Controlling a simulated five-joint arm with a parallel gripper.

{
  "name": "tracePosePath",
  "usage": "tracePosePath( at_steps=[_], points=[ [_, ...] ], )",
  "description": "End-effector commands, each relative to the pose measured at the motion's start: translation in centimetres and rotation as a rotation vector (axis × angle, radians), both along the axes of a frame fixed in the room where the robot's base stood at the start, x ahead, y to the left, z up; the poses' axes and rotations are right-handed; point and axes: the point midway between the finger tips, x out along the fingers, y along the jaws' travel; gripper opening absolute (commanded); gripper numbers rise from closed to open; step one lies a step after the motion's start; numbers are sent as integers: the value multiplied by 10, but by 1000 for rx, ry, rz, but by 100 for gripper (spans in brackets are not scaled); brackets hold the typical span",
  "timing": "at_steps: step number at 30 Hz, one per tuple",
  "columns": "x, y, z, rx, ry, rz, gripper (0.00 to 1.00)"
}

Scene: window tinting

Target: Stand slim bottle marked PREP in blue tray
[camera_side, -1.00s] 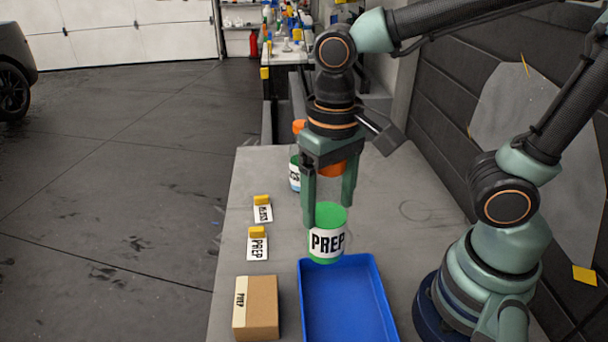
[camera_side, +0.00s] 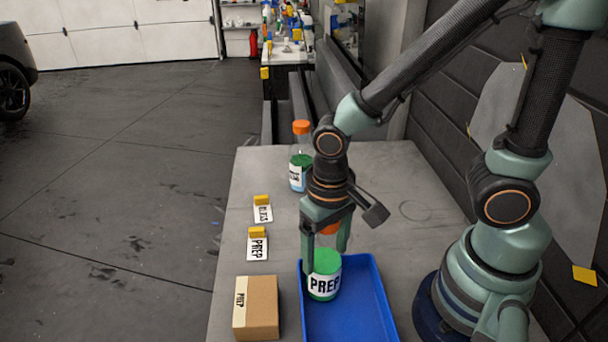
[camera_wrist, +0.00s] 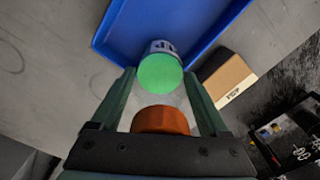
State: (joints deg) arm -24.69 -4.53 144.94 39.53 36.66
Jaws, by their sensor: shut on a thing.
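The slim bottle marked PREP (camera_side: 323,286) has green contents, a white label and an orange cap. My gripper (camera_side: 326,256) is shut on it from above, with a finger on either side. The bottle is upright over the far left part of the blue tray (camera_side: 370,315). I cannot tell whether its base touches the tray floor. In the wrist view, the bottle's orange cap (camera_wrist: 160,121) and green contents (camera_wrist: 160,72) show between my gripper's fingers (camera_wrist: 159,75), with the tray (camera_wrist: 120,30) beyond.
Another orange-capped bottle (camera_side: 300,172) stands farther back on the grey table (camera_side: 400,180).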

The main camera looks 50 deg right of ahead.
Motion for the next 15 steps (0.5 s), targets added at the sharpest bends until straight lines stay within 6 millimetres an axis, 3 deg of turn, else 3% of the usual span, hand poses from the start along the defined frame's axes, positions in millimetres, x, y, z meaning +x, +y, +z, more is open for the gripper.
tracePosePath(
  at_steps=[6, 7, 8, 15],
  points=[
    [0, 0, -3, -1, 1, 0, 8],
    [0, 0, -3, -1, 1, 0, 90],
    [0, 0, -3, -1, 1, 0, 100],
    [0, 0, -2, 0, 0, 0, 100]
  ],
)
